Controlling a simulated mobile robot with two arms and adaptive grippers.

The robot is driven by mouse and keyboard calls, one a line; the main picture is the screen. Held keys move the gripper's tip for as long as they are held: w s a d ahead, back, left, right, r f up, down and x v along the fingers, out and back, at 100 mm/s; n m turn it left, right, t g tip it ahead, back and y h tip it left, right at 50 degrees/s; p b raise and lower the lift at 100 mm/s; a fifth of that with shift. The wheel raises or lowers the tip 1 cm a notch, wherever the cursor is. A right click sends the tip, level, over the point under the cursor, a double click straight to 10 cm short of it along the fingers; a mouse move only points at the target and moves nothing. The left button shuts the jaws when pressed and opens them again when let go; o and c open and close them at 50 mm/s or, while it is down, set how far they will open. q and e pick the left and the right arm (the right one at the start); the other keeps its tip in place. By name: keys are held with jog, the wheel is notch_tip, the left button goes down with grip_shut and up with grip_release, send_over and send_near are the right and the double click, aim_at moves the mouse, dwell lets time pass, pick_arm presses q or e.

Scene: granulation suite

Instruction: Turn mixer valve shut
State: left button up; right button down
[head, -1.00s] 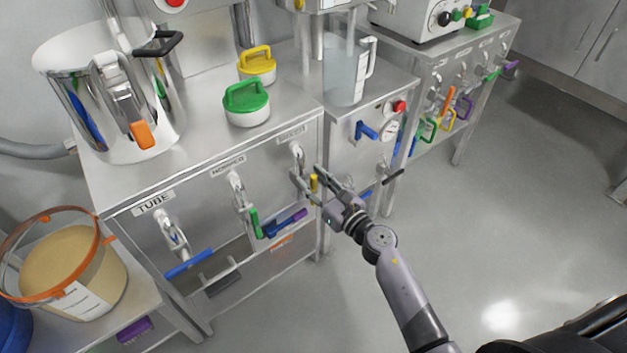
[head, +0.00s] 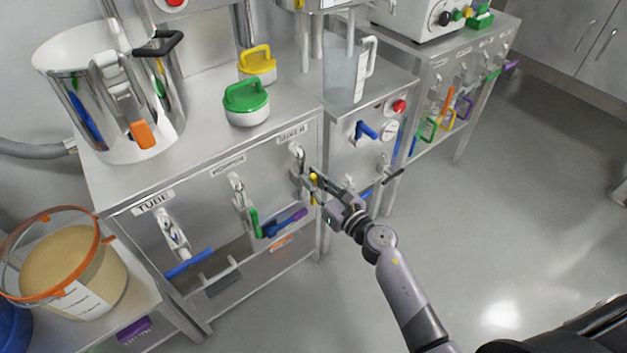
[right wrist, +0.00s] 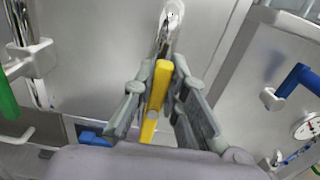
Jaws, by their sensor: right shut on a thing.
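A valve (head: 297,158) with a yellow lever handle (head: 313,184) sits at the right end of the front panel of the steel bench, under a small label too blurred to read surely. My right gripper (head: 314,181) is shut on the yellow handle. In the right wrist view, its grey fingers (right wrist: 163,78) lie on both sides of the yellow handle (right wrist: 155,100). The handle hangs below the silver valve body (right wrist: 171,16); its lower end is hidden by the gripper. My left gripper is not in view.
The HOPPER valve (head: 237,191) with a green handle and the TUBE valve (head: 170,234) with a blue handle (head: 190,263) are to the left. A blue lever (head: 366,130) and a gauge (head: 389,130) are close on the right. The floor to the right is open.

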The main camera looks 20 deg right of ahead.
jog(key=shift+d+m, duration=0.1)
jog(key=shift+m, duration=0.3)
jog(key=shift+d+m, duration=0.1)
jog(key=shift+m, duration=0.4)
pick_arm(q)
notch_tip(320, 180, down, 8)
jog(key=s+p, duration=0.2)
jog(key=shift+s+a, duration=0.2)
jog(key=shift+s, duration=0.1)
pick_arm(e)
jog(key=shift+w+d+f+m, duration=0.2)
jog(key=shift+d+f+m, duration=0.3)
jog(key=shift+m, duration=2.2)
jog(key=shift+w+d+f+m, duration=0.15)
jog(key=shift+d+f+m, duration=0.35)
jog(key=shift+m, duration=2.2)
jog(key=shift+w+d+f+m, duration=0.3)
jog(key=shift+f+m, duration=0.35)
jog(key=shift+m, duration=2.05)
jog(key=shift+s, duration=0.1)
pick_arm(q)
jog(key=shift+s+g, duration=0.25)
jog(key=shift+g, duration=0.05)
